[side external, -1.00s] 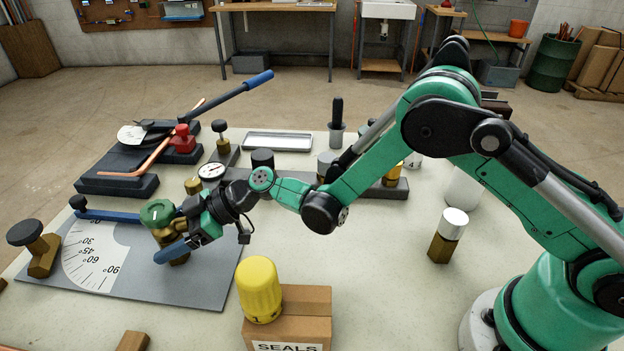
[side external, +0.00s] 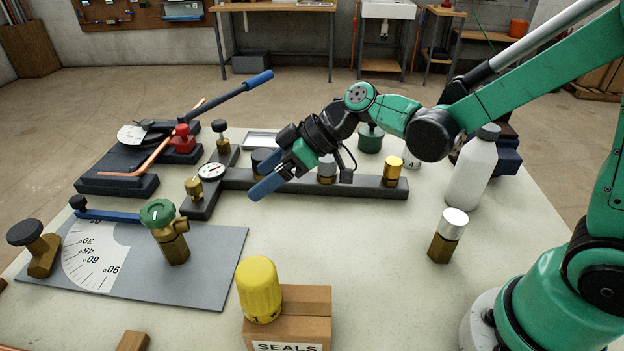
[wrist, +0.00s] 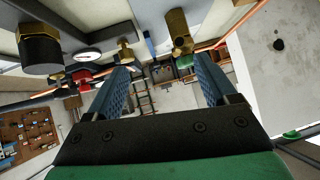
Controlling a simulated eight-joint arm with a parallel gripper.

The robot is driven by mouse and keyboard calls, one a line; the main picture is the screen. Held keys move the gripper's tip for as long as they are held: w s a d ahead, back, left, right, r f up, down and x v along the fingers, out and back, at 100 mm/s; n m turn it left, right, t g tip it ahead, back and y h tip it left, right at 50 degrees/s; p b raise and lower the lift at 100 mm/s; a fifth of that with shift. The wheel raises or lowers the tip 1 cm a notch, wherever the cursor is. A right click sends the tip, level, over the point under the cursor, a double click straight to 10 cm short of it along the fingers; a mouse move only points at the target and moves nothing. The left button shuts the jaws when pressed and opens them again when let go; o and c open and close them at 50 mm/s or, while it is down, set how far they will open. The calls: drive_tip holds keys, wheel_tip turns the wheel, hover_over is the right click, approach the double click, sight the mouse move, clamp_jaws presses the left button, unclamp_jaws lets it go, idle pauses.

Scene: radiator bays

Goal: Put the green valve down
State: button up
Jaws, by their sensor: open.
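The green valve (side external: 170,232) has a green round cap on a brass body with a side outlet. It stands upright on the grey angle plate (side external: 205,265), to the right of the printed protractor. My gripper (side external: 258,188) is open and empty, up and to the right of the valve, near the dark manifold bar, and apart from the valve. In the wrist view the blue jaws (wrist: 160,85) are spread with nothing between them.
A yellow-capped part (side external: 259,290) stands on the seals box (side external: 305,312) at the front. The manifold bar (side external: 300,186) with a gauge (side external: 211,171) lies behind. A white bottle (side external: 473,170) and a white-capped brass valve (side external: 447,236) stand at right. The middle table is clear.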

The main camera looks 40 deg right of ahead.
drive_tip(key=s+d+r+m+t+h, duration=0.1)
drive_tip(key=s+d+r+m+h, duration=0.1)
drive_tip(key=s+d+m+h, duration=0.6)
drive_tip(key=s+d+m, duration=0.1)
drive_tip(key=s+d, duration=0.1)
drive_tip(key=d, duration=0.2)
drive_tip(key=shift+s+r, duration=0.2)
drive_tip(key=shift+r, duration=0.1)
